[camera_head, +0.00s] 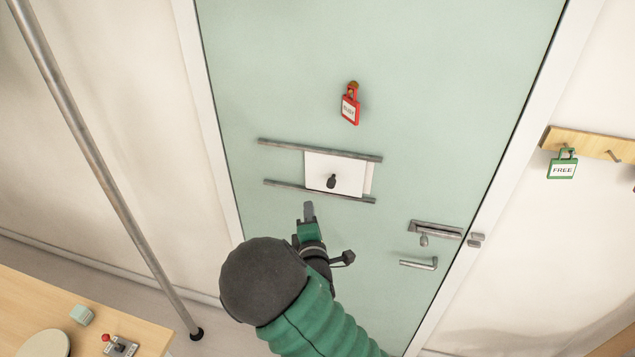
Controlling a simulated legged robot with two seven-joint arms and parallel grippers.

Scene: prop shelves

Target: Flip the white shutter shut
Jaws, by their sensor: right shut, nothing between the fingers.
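The white shutter (336,172) is a flat panel between two grey metal rails on the pale green door (280,80). It has a small dark knob (331,181) near its lower middle. The panel sits toward the right part of the rails, and a narrow pale strip shows at its right edge. My right gripper (308,210) is shut and empty, its tip just below the lower rail in the picture and left of the knob. I cannot tell whether it touches the door. My left gripper is not in view.
A red tag (350,108) hangs on the door above the shutter. A door handle (418,264) and latch (436,230) are at the lower right. A green "FREE" tag (562,165) hangs from a wooden rack. A metal pole (105,175) and a table (40,305) stand left.

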